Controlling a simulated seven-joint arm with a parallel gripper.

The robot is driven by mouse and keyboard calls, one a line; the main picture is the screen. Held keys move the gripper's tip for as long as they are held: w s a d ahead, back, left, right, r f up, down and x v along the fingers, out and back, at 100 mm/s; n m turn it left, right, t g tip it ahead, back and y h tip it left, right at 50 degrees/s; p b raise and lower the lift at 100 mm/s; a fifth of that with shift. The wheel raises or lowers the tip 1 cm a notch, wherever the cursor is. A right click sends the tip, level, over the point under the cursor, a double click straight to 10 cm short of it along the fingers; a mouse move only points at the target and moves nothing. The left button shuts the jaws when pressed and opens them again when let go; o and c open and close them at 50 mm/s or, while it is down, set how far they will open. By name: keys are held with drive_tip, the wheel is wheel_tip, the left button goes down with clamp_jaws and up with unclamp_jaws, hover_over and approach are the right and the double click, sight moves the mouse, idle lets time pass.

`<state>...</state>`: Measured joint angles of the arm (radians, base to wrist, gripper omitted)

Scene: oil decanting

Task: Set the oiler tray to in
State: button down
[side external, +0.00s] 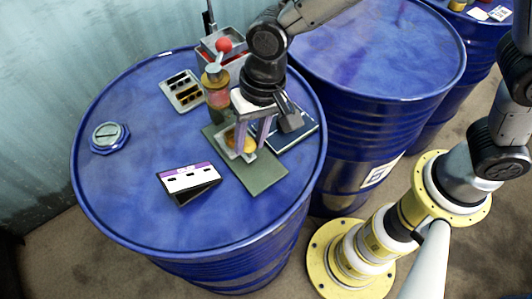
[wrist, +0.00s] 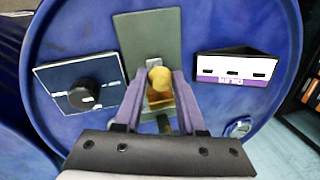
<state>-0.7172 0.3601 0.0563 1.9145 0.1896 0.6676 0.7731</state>
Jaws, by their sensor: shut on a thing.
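The oiler tray (side external: 236,147) appears to be the small grey, shallow tray on the grey-green plate (side external: 262,178) on the drum top. A yellow rounded knob (wrist: 159,79) shows at the tray, between my fingertips in the wrist view. My gripper (side external: 252,138) points down over the tray and is shut on the yellow knob. The oiler (side external: 217,90), with a glass body and a red ball on its lever, stands upright at the plate's far end. My fingers and palm hide part of the tray, so I cannot tell its exact position along the plate.
A dark panel with a black knob (wrist: 82,95) is on the other side. A slotted block (side external: 182,92) and a bung cap (side external: 108,136) stand further left. A grey bin (side external: 222,45) is behind.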

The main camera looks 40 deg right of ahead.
drive_tip(key=shift+w+r, duration=0.1)
drive_tip(key=shift+w, duration=1)
drive_tip(key=c, duration=0.5)
unclamp_jaws()
drive_tip(key=d+r, duration=0.1)
drive_tip(key=r, duration=0.8)
drive_tip(key=d+r, duration=0.1)
drive_tip(key=r, duration=0.3)
drive_tip(key=shift+s+d+r, duration=0.25)
drive_tip(key=shift+s+d, duration=0.05)
drive_tip(key=shift+d, duration=0.05)
